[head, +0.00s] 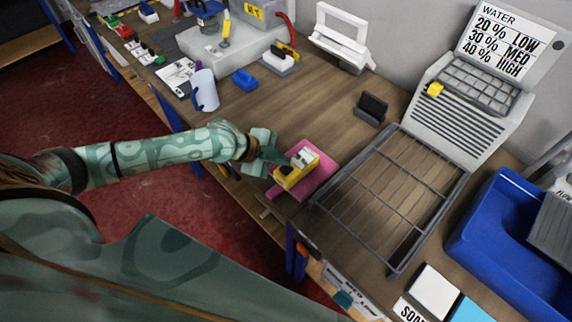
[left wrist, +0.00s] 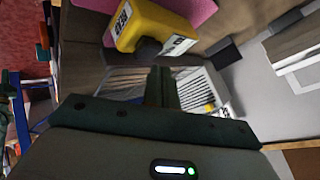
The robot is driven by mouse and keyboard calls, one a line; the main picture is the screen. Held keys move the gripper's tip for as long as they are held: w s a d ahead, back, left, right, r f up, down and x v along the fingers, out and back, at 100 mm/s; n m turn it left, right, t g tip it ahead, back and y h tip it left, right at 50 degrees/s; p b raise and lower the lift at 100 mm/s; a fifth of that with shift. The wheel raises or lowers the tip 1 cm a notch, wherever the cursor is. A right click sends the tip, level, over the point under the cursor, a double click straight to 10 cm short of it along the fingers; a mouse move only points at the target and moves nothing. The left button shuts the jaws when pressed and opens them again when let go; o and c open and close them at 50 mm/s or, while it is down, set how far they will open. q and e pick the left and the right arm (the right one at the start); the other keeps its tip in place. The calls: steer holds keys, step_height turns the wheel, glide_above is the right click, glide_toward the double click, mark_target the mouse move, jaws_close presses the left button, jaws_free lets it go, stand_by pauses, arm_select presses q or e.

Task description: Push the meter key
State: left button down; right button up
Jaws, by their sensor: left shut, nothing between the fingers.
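A small yellow meter (head: 297,172) with white labels stands on a pink mat (head: 318,178) near the table's front edge. In the left wrist view the meter (left wrist: 165,22) is at the top, with a dark round part (left wrist: 148,49), perhaps the key, on the side towards my fingers. My left gripper (head: 284,161) is shut and empty, close beside the meter. In the left wrist view its fingertips (left wrist: 160,72) are together just below the dark part; I cannot tell whether they touch it. My right gripper is not in view.
A wire rack (head: 395,195) lies right of the mat, before a grey water panel (head: 465,110). A small black stand (head: 371,108) is behind it. A blue bin (head: 490,225) is at the right. A mug (head: 205,90) and blue block (head: 244,79) stand farther back. Bare wood lies behind the meter.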

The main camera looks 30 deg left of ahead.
mark_target(282, 169)
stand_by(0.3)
arm_select(q)
step_height(282, 169, up, 5)
steer(key=p, duration=0.4)
steer(key=shift+r, duration=0.1)
stand_by(0.7)
